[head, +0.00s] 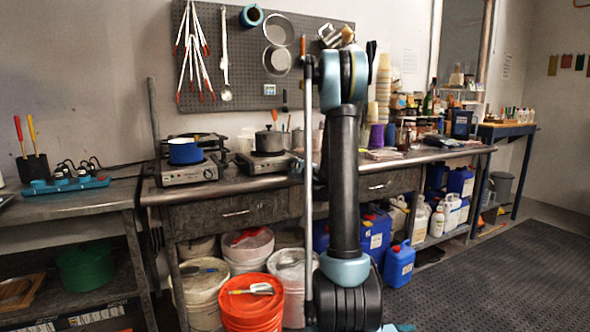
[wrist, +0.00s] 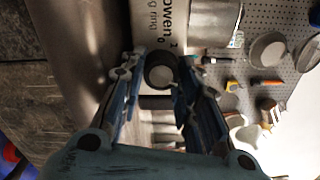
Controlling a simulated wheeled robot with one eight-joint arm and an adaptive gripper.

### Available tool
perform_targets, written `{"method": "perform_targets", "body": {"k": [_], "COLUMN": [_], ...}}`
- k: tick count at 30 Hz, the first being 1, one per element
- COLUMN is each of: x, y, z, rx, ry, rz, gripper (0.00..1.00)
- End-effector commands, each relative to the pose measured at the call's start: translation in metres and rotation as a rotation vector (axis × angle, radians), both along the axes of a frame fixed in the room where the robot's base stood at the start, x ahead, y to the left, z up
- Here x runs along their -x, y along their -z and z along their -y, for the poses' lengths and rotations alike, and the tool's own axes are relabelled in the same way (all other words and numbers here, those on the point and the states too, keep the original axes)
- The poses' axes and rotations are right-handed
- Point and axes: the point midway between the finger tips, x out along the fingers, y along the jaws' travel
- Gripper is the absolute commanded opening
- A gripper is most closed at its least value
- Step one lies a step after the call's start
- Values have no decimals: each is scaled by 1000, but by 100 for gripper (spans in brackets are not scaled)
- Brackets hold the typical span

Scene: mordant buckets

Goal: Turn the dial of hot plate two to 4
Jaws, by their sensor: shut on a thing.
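A metal pot (wrist: 214,20) shows near this panel. The dial's pointer and setting cannot be read.
A pegboard with hanging tools (head: 230,60) is behind the bench. Stacked cups (head: 383,85) and bottles stand right of my arm. An orange bucket (head: 252,303) and several white buckets stand below the bench. Dark matting (head: 500,265) lies clear at right.

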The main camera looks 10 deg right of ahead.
Motion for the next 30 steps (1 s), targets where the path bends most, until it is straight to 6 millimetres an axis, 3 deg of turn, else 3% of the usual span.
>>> {"method": "perform_targets", "body": {"k": [15, 30], "x": [2, 3], "y": [2, 2], "z": [-1, -3], "rx": [-371, -475], "ry": [-1, -3], "rz": [-121, -156], "gripper": [6, 6]}}
